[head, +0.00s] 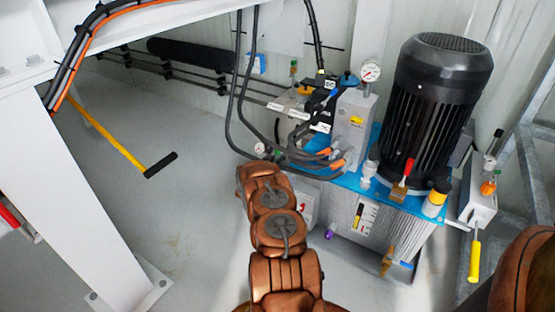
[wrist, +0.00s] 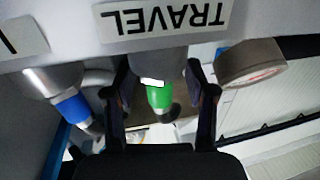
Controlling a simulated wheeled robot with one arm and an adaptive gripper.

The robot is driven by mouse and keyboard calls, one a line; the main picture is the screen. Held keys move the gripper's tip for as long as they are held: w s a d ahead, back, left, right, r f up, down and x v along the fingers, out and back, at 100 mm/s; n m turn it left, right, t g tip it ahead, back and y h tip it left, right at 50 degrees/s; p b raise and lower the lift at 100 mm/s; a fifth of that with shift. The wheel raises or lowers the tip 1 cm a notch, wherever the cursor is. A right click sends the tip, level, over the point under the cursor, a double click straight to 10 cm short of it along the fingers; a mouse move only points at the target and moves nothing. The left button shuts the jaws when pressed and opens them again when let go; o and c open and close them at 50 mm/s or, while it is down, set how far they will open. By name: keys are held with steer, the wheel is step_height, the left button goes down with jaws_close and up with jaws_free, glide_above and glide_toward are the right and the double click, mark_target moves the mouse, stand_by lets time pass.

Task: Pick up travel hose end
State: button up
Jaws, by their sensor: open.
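In the wrist view, the travel hose end (wrist: 160,95) has a green band and a dark bent tail below it. It sits under a grey fitting beneath the upside-down TRAVEL label (wrist: 162,20). My gripper (wrist: 162,96) is open, with one finger on each side of the green-banded hose end. I see no clear contact between the fingers and it. In the head view, my own arm hides the gripper, and I cannot make out the hose end clearly.
In the head view, black hoses (head: 238,100) hang near my arm. A black motor (head: 437,105) stands on the blue-topped unit at right.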

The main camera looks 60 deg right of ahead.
steer(key=shift+d, duration=0.1)
jaws_close()
stand_by(0.5)
